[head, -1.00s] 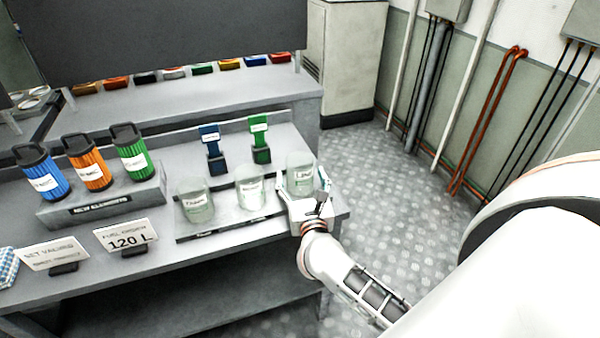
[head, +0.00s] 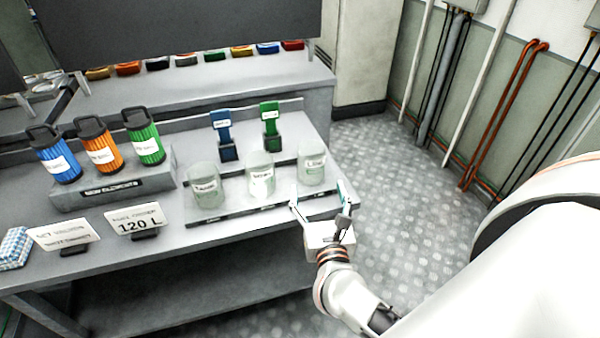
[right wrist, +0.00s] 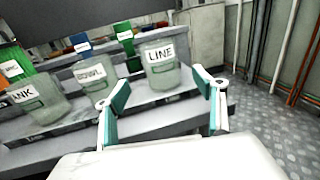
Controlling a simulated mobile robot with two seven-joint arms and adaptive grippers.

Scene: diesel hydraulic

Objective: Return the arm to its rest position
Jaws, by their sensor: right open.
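My right gripper (head: 321,200) is open and empty at the front right edge of the bench. It is apart from the jar labelled LINE (head: 312,162), which stands upright just behind it. In the right wrist view the two fingers (right wrist: 165,108) are spread wide, with the LINE jar (right wrist: 162,70) beyond and between them. My right arm reaches in from the lower right of the head view. My left gripper does not show in either view.
Blue, orange and green filter elements (head: 144,138) stand on a grey block. A 120 L sign (head: 137,220) stands in front. Open floor (head: 400,180) lies right of the bench (head: 60,200).

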